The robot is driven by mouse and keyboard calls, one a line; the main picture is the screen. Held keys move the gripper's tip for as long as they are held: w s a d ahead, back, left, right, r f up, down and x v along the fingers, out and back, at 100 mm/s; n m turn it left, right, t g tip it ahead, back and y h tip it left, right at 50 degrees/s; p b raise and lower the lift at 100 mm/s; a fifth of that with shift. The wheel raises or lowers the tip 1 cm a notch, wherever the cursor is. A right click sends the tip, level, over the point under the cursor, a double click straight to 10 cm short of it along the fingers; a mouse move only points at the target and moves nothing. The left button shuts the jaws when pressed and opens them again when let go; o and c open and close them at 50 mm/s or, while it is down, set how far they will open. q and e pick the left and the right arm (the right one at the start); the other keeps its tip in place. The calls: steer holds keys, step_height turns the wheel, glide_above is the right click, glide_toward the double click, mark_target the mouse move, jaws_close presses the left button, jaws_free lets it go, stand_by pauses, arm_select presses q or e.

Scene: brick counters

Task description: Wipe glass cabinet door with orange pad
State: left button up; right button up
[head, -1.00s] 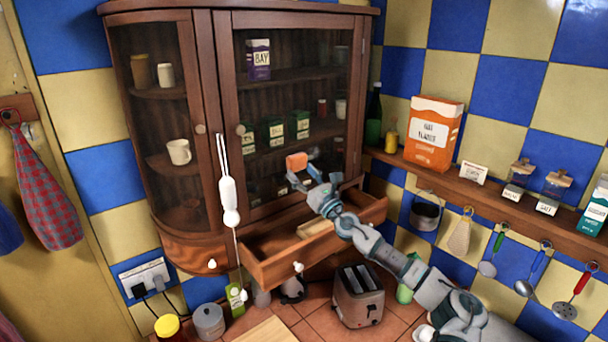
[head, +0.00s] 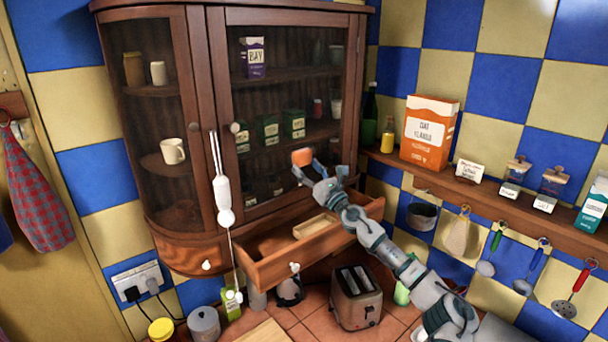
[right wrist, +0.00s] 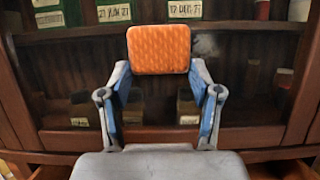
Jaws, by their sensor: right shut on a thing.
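The orange pad (head: 302,157) is held in my right gripper (head: 308,170), in front of the lower part of the glass cabinet door (head: 290,100). In the right wrist view the pad (right wrist: 159,49) sits upright between the two blue-lined fingers of the right gripper (right wrist: 160,88), facing the glass. I cannot tell whether the pad touches the glass. A pale smudge shows on the glass (right wrist: 206,45) just right of the pad. Boxes and jars stand on shelves behind the door. My left gripper is not in view.
An open drawer (head: 300,252) juts out below the door, under my right arm. A toaster (head: 357,297) stands on the counter below. A shelf (head: 500,205) with an orange box (head: 429,133) is at the right.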

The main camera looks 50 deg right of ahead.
steer(key=d, duration=0.2)
steer(key=d+b, duration=0.1)
steer(key=d, duration=0.1)
steer(key=d+b, duration=0.1)
steer(key=d, duration=0.2)
steer(key=shift+s+r, duration=0.1)
steer(key=shift+s, duration=0.15)
steer(key=shift+d, duration=0.1)
steer(key=a+p, duration=0.1)
steer(key=a, duration=0.2)
steer(key=a+p, duration=0.2)
steer(key=a, duration=0.2)
steer(key=w+a+p, duration=0.1)
steer(key=a+p, duration=0.1)
steer(key=a, duration=0.1)
steer(key=shift+a, duration=0.25)
steer(key=shift+w+a+p, duration=0.1)
steer(key=shift+a+p, duration=0.3)
